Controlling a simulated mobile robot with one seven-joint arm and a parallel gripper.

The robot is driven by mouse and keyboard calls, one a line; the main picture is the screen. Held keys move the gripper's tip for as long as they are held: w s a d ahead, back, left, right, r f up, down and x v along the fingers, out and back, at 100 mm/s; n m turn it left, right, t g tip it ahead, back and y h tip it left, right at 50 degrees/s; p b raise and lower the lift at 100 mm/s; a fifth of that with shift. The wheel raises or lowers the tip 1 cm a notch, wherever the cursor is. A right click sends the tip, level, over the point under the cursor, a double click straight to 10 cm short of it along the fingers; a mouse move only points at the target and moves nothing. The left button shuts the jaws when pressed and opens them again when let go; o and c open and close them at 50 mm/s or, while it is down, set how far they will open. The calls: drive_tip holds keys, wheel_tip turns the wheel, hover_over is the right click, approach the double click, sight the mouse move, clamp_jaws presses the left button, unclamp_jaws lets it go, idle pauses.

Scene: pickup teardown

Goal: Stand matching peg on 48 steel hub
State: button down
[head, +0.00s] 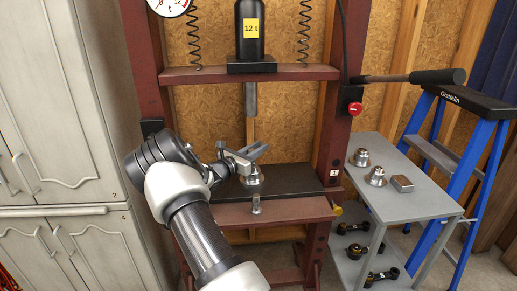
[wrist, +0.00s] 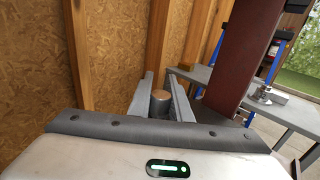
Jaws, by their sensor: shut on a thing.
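My gripper (head: 254,157) is over the dark bed of the press. It is shut on a steel peg (wrist: 160,104), whose round tan-looking top shows between the two fingers in the wrist view. In the head view the peg is mostly hidden by the fingers. A steel hub (head: 253,181) sits on the press bed right below the gripper. I cannot tell whether the peg touches it. Two more steel hubs stand on the grey cart, one farther back (head: 361,157) and one nearer (head: 377,177). No number is readable on any hub.
The red press frame (head: 323,150) rises on both sides, with its ram (head: 251,99) above the gripper. The grey cart (head: 405,208) holds a metal block (head: 402,184). A blue ladder (head: 485,170) stands behind it.

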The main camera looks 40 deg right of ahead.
drive_tip(key=c, duration=1.5)
unclamp_jaws()
drive_tip(key=shift+c, duration=0.2)
drive_tip(key=p+v, duration=0.2)
drive_tip(key=v, duration=1.5)
drive_tip(key=s+a+r+m+g+y, duration=0.2)
drive_tip(key=s+r+m+y, duration=0.15)
drive_tip(key=s+m, duration=0.35)
drive_tip(key=s+a+r+m+g+y, duration=0.2)
drive_tip(key=s+r+m+g+y, duration=0.15)
drive_tip(key=s, duration=0.55)
drive_tip(key=s+a+r+m+t+y, duration=0.45)
drive_tip(key=s+a, duration=0.35)
drive_tip(key=a, duration=0.2)
drive_tip(key=s+a+r+m+t+y, duration=0.3)
drive_tip(key=s+a+m+y, duration=0.3)
drive_tip(key=a, duration=0.5)
wheel_tip(320, 180, up, 15)
drive_tip(key=s+p, duration=0.1)
drive_tip(key=p, duration=1.3)
drive_tip(key=shift+s+p, duration=0.25)
drive_tip(key=shift+p, duration=0.05)
